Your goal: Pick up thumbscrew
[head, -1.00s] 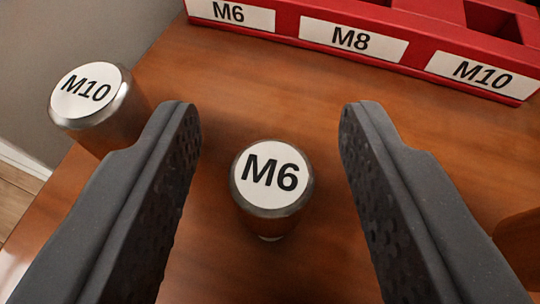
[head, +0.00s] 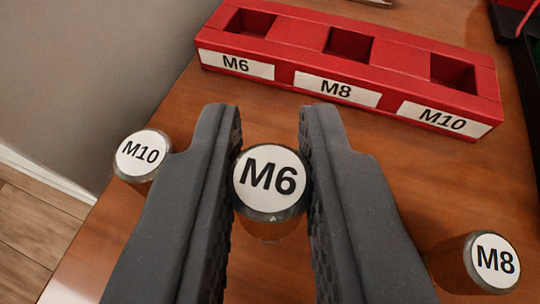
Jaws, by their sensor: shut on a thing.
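The M6 thumbscrew (head: 269,183) is a metal cylinder with a white round top label. It stands between the dark fingers of my gripper (head: 270,175), which are shut on it from both sides. It looks upright, and its lower part shows a warm reflection. The M10 thumbscrew (head: 142,156) stands on the table to the left, partly hidden by my left finger. The M8 thumbscrew (head: 492,262) stands at the lower right, clear of my right finger.
A red rack (head: 390,62) with square pockets labelled M6, M8 and M10 lies at the back of the wooden table (head: 420,180). The pockets look empty. The table's left edge drops to a wood floor (head: 30,215) beside a grey wall (head: 90,75). Dark objects show at the top right.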

